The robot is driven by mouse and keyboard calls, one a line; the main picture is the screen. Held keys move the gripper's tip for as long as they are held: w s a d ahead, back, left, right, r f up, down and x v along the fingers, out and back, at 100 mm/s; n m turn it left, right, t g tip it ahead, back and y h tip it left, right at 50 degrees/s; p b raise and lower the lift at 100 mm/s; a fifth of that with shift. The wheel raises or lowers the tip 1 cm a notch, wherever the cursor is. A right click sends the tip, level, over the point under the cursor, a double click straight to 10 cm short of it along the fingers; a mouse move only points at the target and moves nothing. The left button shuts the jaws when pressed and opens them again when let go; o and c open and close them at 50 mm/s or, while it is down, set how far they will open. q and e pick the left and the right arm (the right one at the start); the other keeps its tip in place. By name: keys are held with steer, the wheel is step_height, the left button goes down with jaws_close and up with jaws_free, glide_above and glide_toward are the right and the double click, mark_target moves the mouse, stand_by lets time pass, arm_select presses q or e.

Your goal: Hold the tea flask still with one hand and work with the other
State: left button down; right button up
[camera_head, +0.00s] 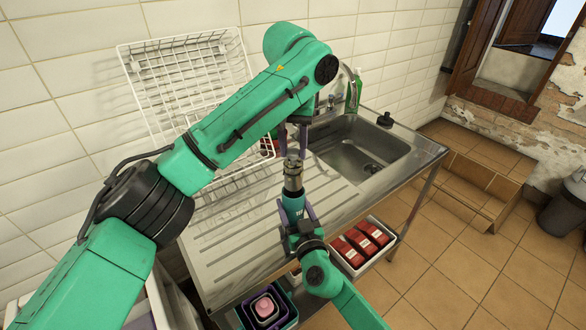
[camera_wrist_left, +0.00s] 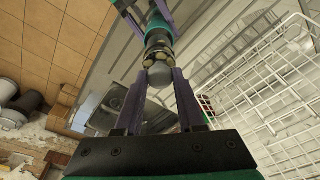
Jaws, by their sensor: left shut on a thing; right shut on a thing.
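The tea flask (camera_head: 293,181) stands upright over the ribbed drainboard, with a metallic upper part and a teal body below. My right gripper (camera_head: 297,212) comes from the front and is shut around the flask's teal body. My left gripper (camera_head: 292,152) points down from above and is shut on the rounded grey cap at the flask's top. In the left wrist view the cap (camera_wrist_left: 160,74) sits between the purple fingertips of my left gripper (camera_wrist_left: 161,78), with the flask (camera_wrist_left: 158,38) beyond it. Whether the cap is seated or loose, I cannot tell.
The steel sink basin (camera_head: 350,145) lies to the right, with a green bottle (camera_head: 353,95) and black object (camera_head: 385,119) behind. A white wire rack (camera_head: 165,85) leans at the back left. Below are a tray of red boxes (camera_head: 345,252) and nested tubs (camera_head: 265,307).

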arm_select(q)
steer(key=shift+r, duration=0.7)
arm_select(e)
steer(key=shift+f, duration=0.1)
arm_select(q)
steer(key=shift+f, duration=0.1)
arm_select(e)
steer(key=o, duration=1.5)
steer(key=v, duration=1.2)
